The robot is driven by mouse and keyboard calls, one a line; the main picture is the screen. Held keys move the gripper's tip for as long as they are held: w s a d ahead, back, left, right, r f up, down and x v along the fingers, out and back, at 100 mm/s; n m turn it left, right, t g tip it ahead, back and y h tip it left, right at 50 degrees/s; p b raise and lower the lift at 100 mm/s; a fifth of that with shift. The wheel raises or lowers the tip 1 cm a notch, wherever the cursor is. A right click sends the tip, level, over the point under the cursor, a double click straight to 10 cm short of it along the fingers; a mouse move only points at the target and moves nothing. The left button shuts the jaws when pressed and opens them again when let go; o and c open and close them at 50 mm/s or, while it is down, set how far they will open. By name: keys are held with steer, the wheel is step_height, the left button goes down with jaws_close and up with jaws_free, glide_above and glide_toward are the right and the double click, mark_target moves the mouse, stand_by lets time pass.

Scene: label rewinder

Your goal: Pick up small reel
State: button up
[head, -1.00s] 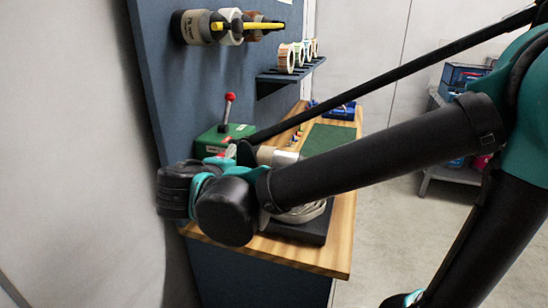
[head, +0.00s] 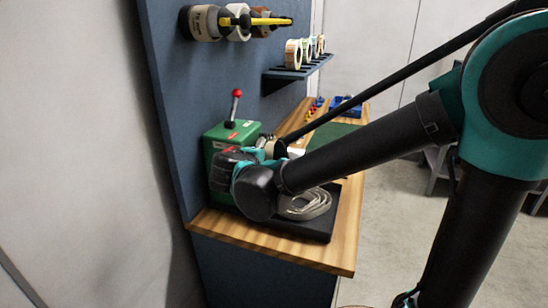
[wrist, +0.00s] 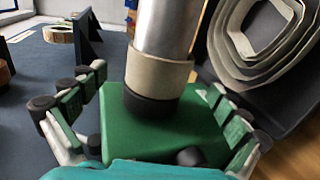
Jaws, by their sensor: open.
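A small beige reel (wrist: 158,76) sits around a silver shaft (wrist: 165,25) above a black collar in the wrist view. My gripper (wrist: 153,98) is open, with its fingers on either side of the shaft and reel and apart from them. The green rewinder box (wrist: 160,132) lies behind. In the head view my gripper is partly hidden by my own wrist, beside the green rewinder (head: 235,130) with its red-knobbed lever (head: 236,95). A beige piece shows there, but it is too small to identify surely.
A loose pale coil (head: 306,204) lies on a black base (head: 315,229) on the wooden bench (head: 345,225). Several label reels (head: 294,53) stand on the wall shelf (head: 300,70). Larger rolls (head: 206,22) hang from the blue panel (head: 170,80). The bench's front edge is clear.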

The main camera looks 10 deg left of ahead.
steer(key=x, duration=0.4)
steer(key=shift+r, duration=0.1)
steer(key=shift+c, duration=0.4)
steer(key=c, duration=1.3)
steer(key=shift+r, duration=0.1)
